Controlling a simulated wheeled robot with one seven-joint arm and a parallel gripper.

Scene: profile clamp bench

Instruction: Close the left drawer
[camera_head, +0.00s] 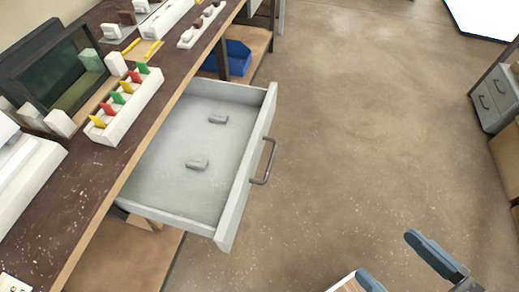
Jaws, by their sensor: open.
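A light grey drawer (180,172) stands pulled out from under the bench top. Its front panel faces right and carries a dark metal bar handle (266,161). Two small grey pieces (218,119) lie or sit on the drawer floor. My gripper (400,262) is at the bottom right, partly cut off by the frame edge. Its blue-grey fingers are apart, and I see nothing between them but floor. It is well away from the drawer handle, with bare floor in between.
The dark bench top (95,195) holds a rack with coloured clips (125,102), a dark framed box and white profile parts. A blue bin (236,60) sits on a lower shelf. A grey drawer cabinet (495,98) stands at the right. The middle floor is clear.

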